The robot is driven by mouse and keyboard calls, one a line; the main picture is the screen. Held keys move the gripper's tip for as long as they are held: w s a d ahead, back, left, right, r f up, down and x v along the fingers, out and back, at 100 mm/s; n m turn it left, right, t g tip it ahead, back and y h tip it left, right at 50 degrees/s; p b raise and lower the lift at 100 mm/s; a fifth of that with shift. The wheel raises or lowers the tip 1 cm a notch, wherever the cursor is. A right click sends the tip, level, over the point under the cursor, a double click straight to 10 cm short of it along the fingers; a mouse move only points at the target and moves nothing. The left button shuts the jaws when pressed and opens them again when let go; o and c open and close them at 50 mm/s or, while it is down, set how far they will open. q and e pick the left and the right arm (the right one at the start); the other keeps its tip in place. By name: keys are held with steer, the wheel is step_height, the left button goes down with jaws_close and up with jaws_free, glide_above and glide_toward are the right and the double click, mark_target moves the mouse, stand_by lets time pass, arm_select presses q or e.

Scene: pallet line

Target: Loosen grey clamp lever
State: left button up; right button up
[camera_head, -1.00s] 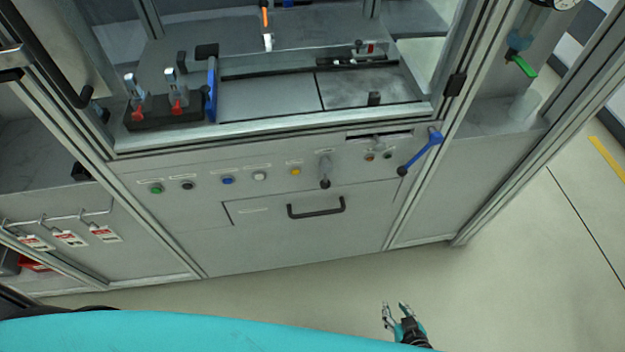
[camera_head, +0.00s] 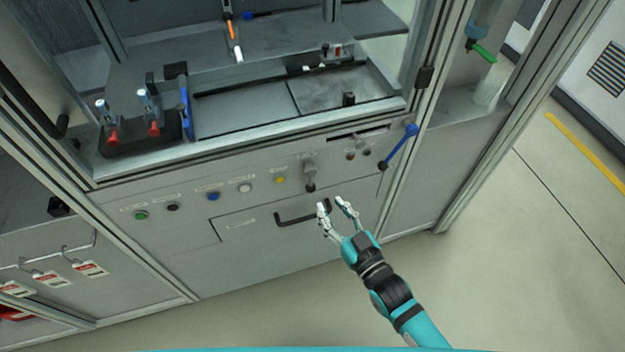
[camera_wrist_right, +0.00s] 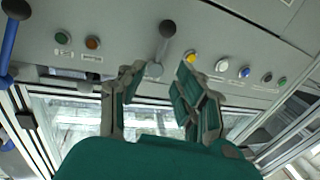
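The grey clamp lever (camera_head: 309,170) with a dark ball knob is on the front panel, right of the yellow button, with its knob hanging down. In the right wrist view the lever (camera_wrist_right: 160,58) shows between and beyond the fingertips, its dark knob toward the top of the picture. My right gripper (camera_head: 333,206) is open and empty, just below and right of the lever in the head view. The right wrist view shows its fingers spread (camera_wrist_right: 157,76), with nothing between the pads. Whether they touch the lever cannot be told, but they appear apart. My left gripper is not in view.
A blue lever (camera_head: 399,146) stands right of the clamp lever. A row of buttons, including the yellow button (camera_head: 280,180), lies to its left. A drawer handle (camera_head: 290,217) is below, partly behind my gripper. The floor in front of the cabinet is clear.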

mark_target(311, 180)
steer(key=x, duration=0.9)
steer(key=shift+a+f, duration=0.1)
jaws_close()
steer(key=shift+w, duration=0.1)
